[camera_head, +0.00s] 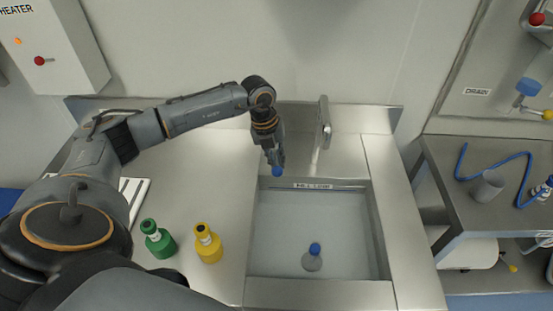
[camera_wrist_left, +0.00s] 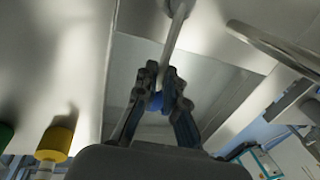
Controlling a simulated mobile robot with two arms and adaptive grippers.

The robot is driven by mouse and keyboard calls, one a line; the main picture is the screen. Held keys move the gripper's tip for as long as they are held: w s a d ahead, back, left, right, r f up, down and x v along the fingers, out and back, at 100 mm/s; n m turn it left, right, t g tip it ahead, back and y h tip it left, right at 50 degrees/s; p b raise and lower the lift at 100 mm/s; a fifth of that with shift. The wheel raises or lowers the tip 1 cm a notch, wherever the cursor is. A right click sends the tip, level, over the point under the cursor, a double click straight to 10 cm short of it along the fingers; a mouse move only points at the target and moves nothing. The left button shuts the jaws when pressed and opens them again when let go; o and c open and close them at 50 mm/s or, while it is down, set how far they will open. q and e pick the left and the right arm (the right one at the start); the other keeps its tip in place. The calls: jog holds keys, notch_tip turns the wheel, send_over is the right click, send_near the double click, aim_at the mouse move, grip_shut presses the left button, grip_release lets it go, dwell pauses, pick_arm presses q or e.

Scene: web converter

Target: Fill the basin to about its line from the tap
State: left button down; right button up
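The steel basin (camera_head: 383,262) is sunk in the counter, with a small label (camera_head: 325,187) on its back inner wall. I cannot tell whether water stands in it. The tap (camera_head: 324,122) rises behind the basin; no stream shows. A clear piece with a blue top (camera_head: 312,260) is on the basin floor. My left gripper (camera_head: 274,157) points down at the basin's back left corner, left of the tap. Its fingers are drawn together on a small round blue knob (camera_head: 278,172); in the left wrist view the fingertips (camera_wrist_left: 161,72) nearly meet. My right gripper is not in view.
A green bottle (camera_head: 160,242) and a yellow bottle (camera_head: 208,245) stand on the counter left of the basin. A side bench (camera_head: 480,215) at the right holds a grey cup (camera_head: 487,186) and a blue hose (camera_head: 495,173). A heater box (camera_head: 55,45) hangs at upper left.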

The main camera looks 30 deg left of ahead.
pick_arm(q)
jog(key=a+m+b, duration=0.1)
jog(key=m+b, duration=0.1)
jog(key=shift+s+a+m, duration=0.35)
jog(key=shift+a+m, duration=0.05)
jog(key=c, duration=1.4)
grip_release()
jog(key=r, duration=0.4)
jog(key=a+r, duration=0.1)
jog(key=r, duration=0.3)
jog(key=a+r, duration=0.1)
jog(key=r, duration=0.2)
jog(key=shift+s+a+r, duration=0.1)
jog(key=shift+s+r, duration=0.25)
jog(key=shift+r, duration=0.05)
